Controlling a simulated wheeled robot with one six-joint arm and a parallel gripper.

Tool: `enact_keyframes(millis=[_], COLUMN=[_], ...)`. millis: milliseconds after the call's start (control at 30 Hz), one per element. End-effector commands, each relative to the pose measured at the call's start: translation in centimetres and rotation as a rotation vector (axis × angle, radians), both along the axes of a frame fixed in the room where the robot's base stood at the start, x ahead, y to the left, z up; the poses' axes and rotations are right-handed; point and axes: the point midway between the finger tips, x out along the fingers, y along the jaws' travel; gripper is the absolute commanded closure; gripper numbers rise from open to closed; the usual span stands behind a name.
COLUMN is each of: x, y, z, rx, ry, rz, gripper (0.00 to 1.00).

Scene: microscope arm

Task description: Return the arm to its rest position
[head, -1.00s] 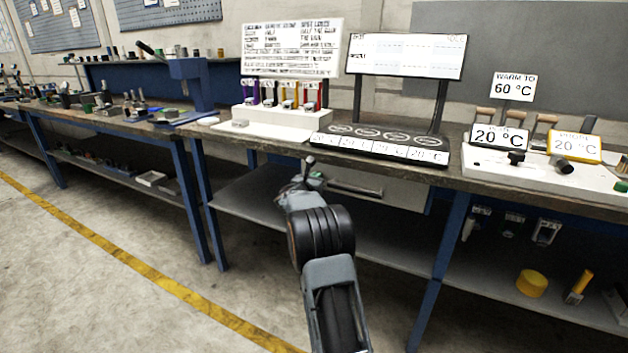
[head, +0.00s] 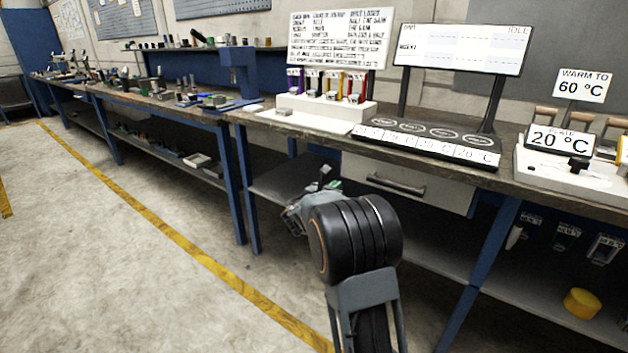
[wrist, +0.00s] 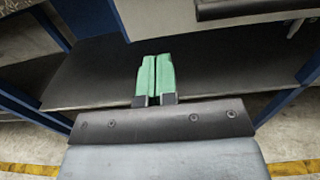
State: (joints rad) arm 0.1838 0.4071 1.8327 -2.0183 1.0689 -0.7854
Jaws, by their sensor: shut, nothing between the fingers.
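My gripper shows in the wrist view (wrist: 156,80) with its two green fingers side by side, shut and empty. In the head view my gripper (head: 332,184) is small and partly hidden behind my wrist and the black arm joint. My arm is folded in front of the workbench (head: 300,129), with the gripper below the bench top and before the lower shelf. It appears apart from the bench.
A drawer with a dark handle (head: 396,184) is under the bench top, just right of my gripper. Blue bench legs (head: 243,190) stand left and right. A black four-pad station (head: 430,140) and a white rack (head: 325,108) stand on top. The floor at left is clear.

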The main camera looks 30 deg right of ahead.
Motion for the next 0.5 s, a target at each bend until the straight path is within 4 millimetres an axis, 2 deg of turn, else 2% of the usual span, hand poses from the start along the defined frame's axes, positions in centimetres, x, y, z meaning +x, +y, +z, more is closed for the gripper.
enact_keyframes(millis=[167, 267, 367, 500], x=[-0.3, -1.0, -3.3, -8.7], y=[0.4, 0.5, 1.0, 3.0], z=[0.1, 1.4, 4.1, 9.1], rx=[0.002, 0.044, 0.167, 0.474], ry=[-0.002, -0.030, -0.112, -0.315], rz=[-0.001, -0.022, -0.081, -0.237], gripper=[1.00, 1.00, 1.00, 1.00])
